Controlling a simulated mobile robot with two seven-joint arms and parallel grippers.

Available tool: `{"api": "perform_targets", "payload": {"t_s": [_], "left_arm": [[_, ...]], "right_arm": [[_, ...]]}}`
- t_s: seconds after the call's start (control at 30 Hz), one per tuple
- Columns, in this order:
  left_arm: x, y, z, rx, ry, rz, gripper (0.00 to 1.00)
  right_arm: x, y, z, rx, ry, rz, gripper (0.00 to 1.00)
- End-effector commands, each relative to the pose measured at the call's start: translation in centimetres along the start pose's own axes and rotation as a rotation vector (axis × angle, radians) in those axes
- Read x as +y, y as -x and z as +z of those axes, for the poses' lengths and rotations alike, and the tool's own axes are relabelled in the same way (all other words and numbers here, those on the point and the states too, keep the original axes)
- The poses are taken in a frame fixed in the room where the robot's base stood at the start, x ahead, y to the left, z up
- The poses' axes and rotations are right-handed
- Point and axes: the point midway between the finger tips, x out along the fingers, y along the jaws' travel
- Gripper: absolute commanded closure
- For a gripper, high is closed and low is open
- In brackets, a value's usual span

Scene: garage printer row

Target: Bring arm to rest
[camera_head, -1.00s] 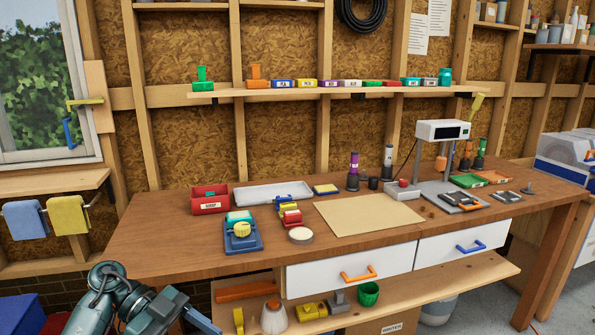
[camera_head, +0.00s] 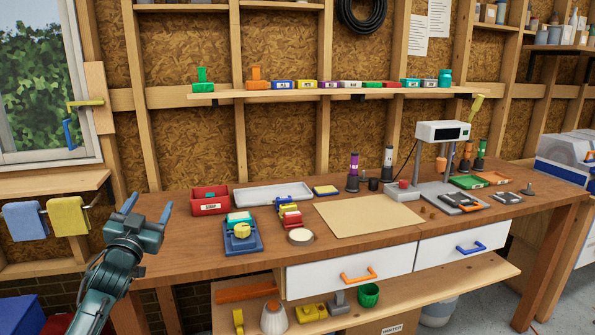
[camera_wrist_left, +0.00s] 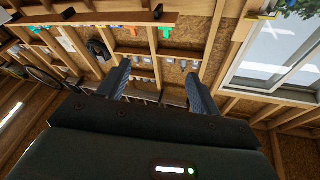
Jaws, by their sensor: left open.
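My left gripper (camera_head: 148,207) is raised at the left end of the wooden workbench (camera_head: 180,262), its two blue fingers pointing up and apart. It is open and empty. In the left wrist view, the two fingers (camera_wrist_left: 158,88) stand apart with nothing between them, and the wall and window lie beyond. My left arm (camera_head: 98,292) comes up from the lower left corner. The gripper is left of the red bin (camera_head: 210,207) and apart from it. My right gripper is in neither view.
A blue stand (camera_head: 243,246), a grey tray (camera_head: 271,195) and a tan mat (camera_head: 370,217) lie on the bench. A window (camera_head: 40,80) and a rail with hanging cloths (camera_head: 68,215) are at the left. A lower shelf (camera_head: 440,283) holds several items.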

Motion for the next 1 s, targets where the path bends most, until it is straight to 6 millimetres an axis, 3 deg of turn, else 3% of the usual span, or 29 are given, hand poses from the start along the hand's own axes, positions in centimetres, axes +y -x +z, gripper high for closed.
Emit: {"api": "perform_targets", "payload": {"t_s": [0.23, 0.47, 0.67, 0.77, 0.9, 1.0], "left_arm": [[-0.1, 1.3, 6.9, -0.373, -0.025, -0.002, 0.36], [6.5, 8.5, 12.1, -0.462, -0.009, 0.106, 0.36], [13.1, 17.8, 15.7, -0.550, 0.036, 0.216, 0.36], [16.7, 24.3, 16.8, -0.610, 0.079, 0.279, 0.36], [20.9, 33.8, 16.6, -0.698, 0.155, 0.355, 0.36], [22.9, 39.3, 15.6, -0.754, 0.210, 0.392, 0.36]], "right_arm": [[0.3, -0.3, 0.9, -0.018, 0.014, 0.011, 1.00], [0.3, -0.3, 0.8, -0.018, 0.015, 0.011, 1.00], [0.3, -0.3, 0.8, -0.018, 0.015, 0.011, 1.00], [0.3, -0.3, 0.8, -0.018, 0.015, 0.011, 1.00], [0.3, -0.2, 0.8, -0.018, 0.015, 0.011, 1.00], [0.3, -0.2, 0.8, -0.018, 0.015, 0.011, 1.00]]}}
